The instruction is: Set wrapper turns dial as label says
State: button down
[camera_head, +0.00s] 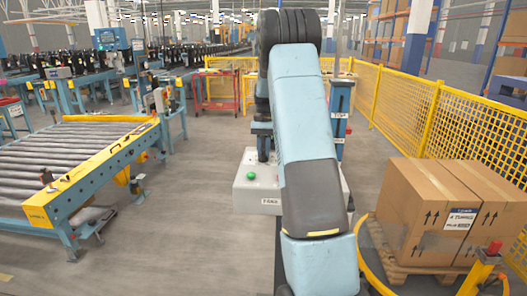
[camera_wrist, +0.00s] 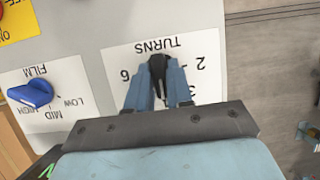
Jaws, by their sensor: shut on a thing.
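In the wrist view, my gripper (camera_wrist: 158,88) is shut on the black turns dial (camera_wrist: 157,63), with one blue finger on each side. The dial sits on a white plate (camera_wrist: 120,62) marked "TURNS", seen upside down. The numbers 6, 2 and 3 show around it; the fingers hide other marks, and I cannot tell which number the dial points to. In the head view, a label (camera_head: 460,218) on the cartons (camera_head: 425,200) seems to read "4 TURNS"; its smaller lines are unclear. My arm hides the gripper and dial there.
A blue film knob (camera_wrist: 30,95) marked LOW, MID, HIGH is beside the turns plate. The grey control box (camera_head: 250,190) has a green button (camera_head: 251,176). A roller conveyor (camera_head: 80,150) stands left, a yellow fence (camera_head: 440,115) right. Floor between conveyor and box is clear.

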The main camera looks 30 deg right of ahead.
aim_at(263, 153)
jog(key=c, duration=1.1)
grip_release()
jog(key=shift+r, duration=0.1)
jog(key=shift+r, duration=0.2)
notch_tip(263, 153, up, 2)
jog(key=shift+w+r, duration=0.1)
jog(key=shift+r, duration=0.1)
jog(key=s+a+r, duration=0.4)
jog(key=s+r, duration=0.6)
jog(key=s, duration=0.3)
jog(key=shift+s, duration=0.3)
